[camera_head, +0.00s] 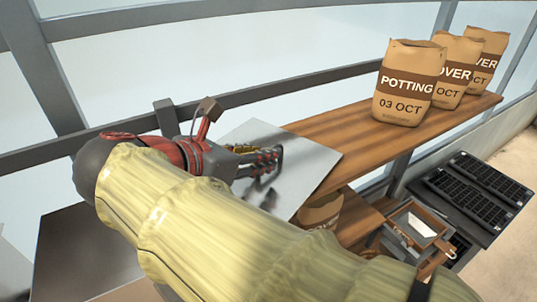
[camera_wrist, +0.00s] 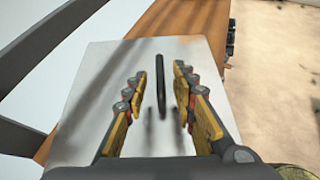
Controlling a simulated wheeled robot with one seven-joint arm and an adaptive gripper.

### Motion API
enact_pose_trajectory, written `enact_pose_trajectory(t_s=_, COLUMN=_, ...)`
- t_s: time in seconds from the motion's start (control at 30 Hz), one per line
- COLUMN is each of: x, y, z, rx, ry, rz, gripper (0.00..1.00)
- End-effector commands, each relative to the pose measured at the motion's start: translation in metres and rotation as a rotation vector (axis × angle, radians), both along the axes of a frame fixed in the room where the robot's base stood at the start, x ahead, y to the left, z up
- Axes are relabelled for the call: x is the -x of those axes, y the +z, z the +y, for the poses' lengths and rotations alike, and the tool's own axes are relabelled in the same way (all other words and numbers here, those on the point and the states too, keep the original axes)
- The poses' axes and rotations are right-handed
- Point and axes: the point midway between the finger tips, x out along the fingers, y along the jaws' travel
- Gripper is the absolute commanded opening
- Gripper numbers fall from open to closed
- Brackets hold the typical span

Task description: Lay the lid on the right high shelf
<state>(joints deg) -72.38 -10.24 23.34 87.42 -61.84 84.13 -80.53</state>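The lid (camera_head: 311,163) is a flat pale grey plate at the left end of the wooden high shelf (camera_head: 350,133), overlapping its boards. In the wrist view the lid (camera_wrist: 95,80) fills the middle, with a thin dark upright handle (camera_wrist: 161,100). My gripper (camera_head: 276,155) is over the lid. In the wrist view my gripper (camera_wrist: 159,70) is open, with a finger on each side of the handle and a gap to both. Whether the lid rests fully flat on the shelf is not clear. My arm hides part of its near side.
Several paper bags, the nearest a potting bag (camera_head: 408,85), stand farther right on the shelf. Below are a lower shelf (camera_head: 357,222), an open box-like tray (camera_head: 417,226) and black seed trays (camera_head: 470,190). Grey window frames (camera_head: 300,82) run behind.

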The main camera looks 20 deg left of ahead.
Motion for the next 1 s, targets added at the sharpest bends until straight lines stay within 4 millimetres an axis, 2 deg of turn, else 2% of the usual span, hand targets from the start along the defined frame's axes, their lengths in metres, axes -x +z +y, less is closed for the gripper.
enact_pose_trajectory(t_s=0.03, x=0.011, y=0.004, z=0.004, rx=-0.002, ry=0.004, rz=-0.001, gripper=0.27)
enact_pose_trajectory(t_s=0.2, x=0.038, y=0.020, z=0.013, rx=-0.001, ry=0.005, rz=0.000, gripper=0.27)
enact_pose_trajectory(t_s=0.4, x=0.060, y=0.033, z=0.019, rx=0.000, ry=0.004, rz=0.000, gripper=0.27)
enact_pose_trajectory(t_s=0.5, x=0.065, y=0.037, z=0.020, rx=0.000, ry=0.001, rz=0.000, gripper=0.27)
enact_pose_trajectory(t_s=0.83, x=0.064, y=0.037, z=0.015, rx=-0.009, ry=-0.011, rz=0.005, gripper=0.27)
enact_pose_trajectory(t_s=0.93, x=0.050, y=0.029, z=-0.005, rx=-0.062, ry=-0.063, rz=0.025, gripper=0.27)
enact_pose_trajectory(t_s=1.0, x=0.036, y=0.019, z=-0.031, rx=-0.131, ry=-0.133, rz=0.049, gripper=0.27)
